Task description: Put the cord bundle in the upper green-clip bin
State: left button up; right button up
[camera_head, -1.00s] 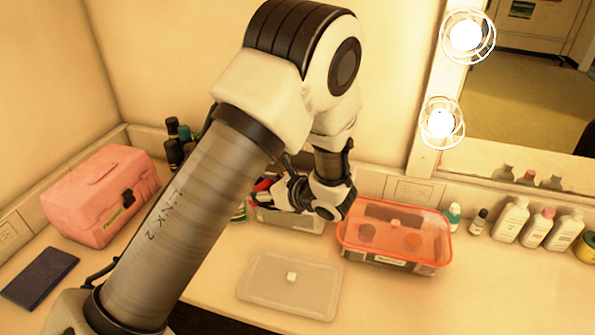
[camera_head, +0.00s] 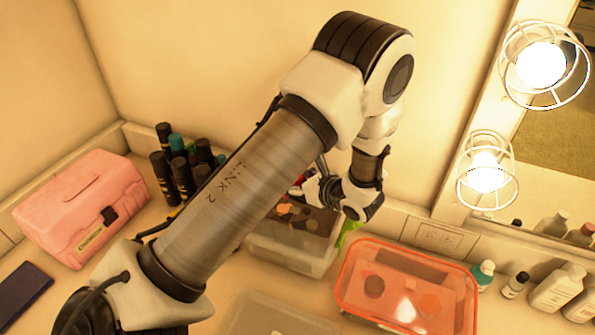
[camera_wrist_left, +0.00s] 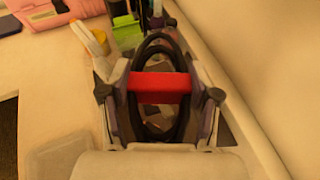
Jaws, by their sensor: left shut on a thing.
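The cord bundle (camera_wrist_left: 160,88) is a dark oval loop with a wide red band in the left wrist view. My left gripper (camera_wrist_left: 160,97) is shut on it, one finger at each side of the band. In the head view this gripper (camera_head: 325,188) is above a clear bin (camera_head: 292,256) with small dark and orange items in it. A bright green part (camera_head: 349,232) shows at that bin's right end. Green also shows in the wrist view (camera_wrist_left: 126,28). My arm hides part of the bin, and I cannot tell whether bins are stacked there. My right gripper is not in view.
An orange-lidded clear bin (camera_head: 450,294) stands right of the open bin. A clear lid (camera_head: 275,318) lies in front. A pink case (camera_head: 82,205) and dark bottles (camera_head: 165,178) stand left. Caged bulbs (camera_head: 487,172) and white bottles (camera_head: 557,288) are at right.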

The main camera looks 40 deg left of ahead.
pick_arm(q)
jog(key=shift+s+f+p, duration=0.2)
jog(key=shift+s+f, duration=0.05)
jog(key=shift+f, duration=0.35)
jog(key=shift+s+f+p, duration=0.2)
jog(key=shift+f, duration=0.35)
jog(key=f, duration=0.2)
jog(key=w+f, duration=0.1)
jog(key=shift+w+a+f+p, duration=0.1)
jog(key=shift+a+f+p, duration=0.15)
jog(key=shift+p, duration=0.15)
jog(key=shift+w+f, duration=0.15)
jog(key=shift+s+d+r, duration=0.15)
jog(key=shift+s+r, duration=0.05)
jog(key=shift+s, duration=0.1)
jog(key=shift+s+b, duration=0.15)
jog(key=shift+b, duration=0.2)
jog(key=shift+w+f+b, duration=0.3)
jog(key=shift+f+b, duration=0.15)
jog(key=shift+f, duration=0.25)
jog(key=shift+r, duration=0.1)
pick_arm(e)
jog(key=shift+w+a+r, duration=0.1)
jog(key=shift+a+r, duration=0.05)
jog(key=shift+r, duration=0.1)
pick_arm(q)
jog(key=o, duration=1.3)
jog(key=shift+s+r, duration=0.1)
jog(key=shift+s, duration=0.1)
